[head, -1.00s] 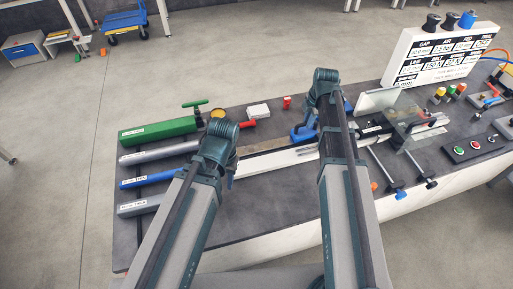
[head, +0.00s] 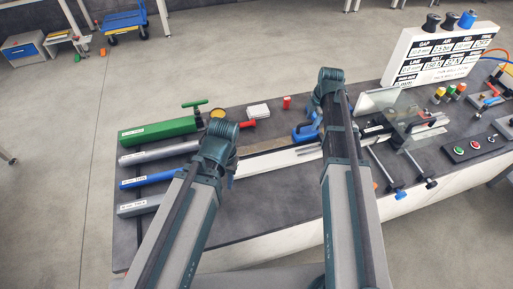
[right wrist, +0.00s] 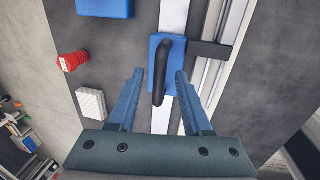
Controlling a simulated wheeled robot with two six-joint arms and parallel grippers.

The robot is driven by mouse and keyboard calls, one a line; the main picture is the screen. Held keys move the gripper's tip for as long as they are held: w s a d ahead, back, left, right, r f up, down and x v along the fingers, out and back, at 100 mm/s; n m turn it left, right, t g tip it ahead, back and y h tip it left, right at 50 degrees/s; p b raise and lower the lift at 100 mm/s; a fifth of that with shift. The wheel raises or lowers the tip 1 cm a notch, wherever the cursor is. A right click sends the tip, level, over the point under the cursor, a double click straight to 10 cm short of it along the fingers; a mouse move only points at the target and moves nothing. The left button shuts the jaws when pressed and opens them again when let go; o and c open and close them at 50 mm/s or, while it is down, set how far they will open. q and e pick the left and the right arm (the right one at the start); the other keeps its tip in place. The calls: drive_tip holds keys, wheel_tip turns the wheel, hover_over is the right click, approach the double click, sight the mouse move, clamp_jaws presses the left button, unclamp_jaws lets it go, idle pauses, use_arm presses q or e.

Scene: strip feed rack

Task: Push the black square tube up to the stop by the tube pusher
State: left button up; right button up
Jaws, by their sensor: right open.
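The tube pusher (right wrist: 167,78), a blue block with a black handle, sits on a pale rail in the right wrist view. A short black bar (right wrist: 210,52) lies just right of it across the rail beside it. My right gripper (right wrist: 158,75) is open, its blue fingers apart on either side of the handle's near end; I see no contact. In the head view a dark bar (head: 374,131), perhaps the black square tube, lies on the line near the clear guard; the stop is not distinct. My left gripper (head: 230,180) is mostly hidden behind its own wrist.
Green (head: 158,131), grey and blue labelled bars lie at the table's left. A red cylinder (head: 287,103) and a white box (head: 258,111) stand behind the line. A clear guard (head: 408,126) and a button box (head: 475,147) are at the right.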

drive_tip(key=shift+r, duration=0.1)
drive_tip(key=r+p, duration=0.2)
drive_tip(key=p, duration=0.1)
drive_tip(key=s+r+p, duration=0.1)
drive_tip(key=r+p, duration=0.2)
drive_tip(key=shift+s+r, duration=0.1)
drive_tip(key=shift+r, duration=0.25)
drive_tip(key=s+a+f+m+g+h+b, duration=0.1)
drive_tip(key=s+a+m+g, duration=0.1)
drive_tip(key=s+a+m, duration=1.4)
drive_tip(key=s+a, duration=0.5)
drive_tip(key=shift+s+f+h+b, duration=0.3)
drive_tip(key=shift+s+f, duration=0.05)
drive_tip(key=shift+f, duration=0.05)
drive_tip(key=shift+a, duration=0.1)
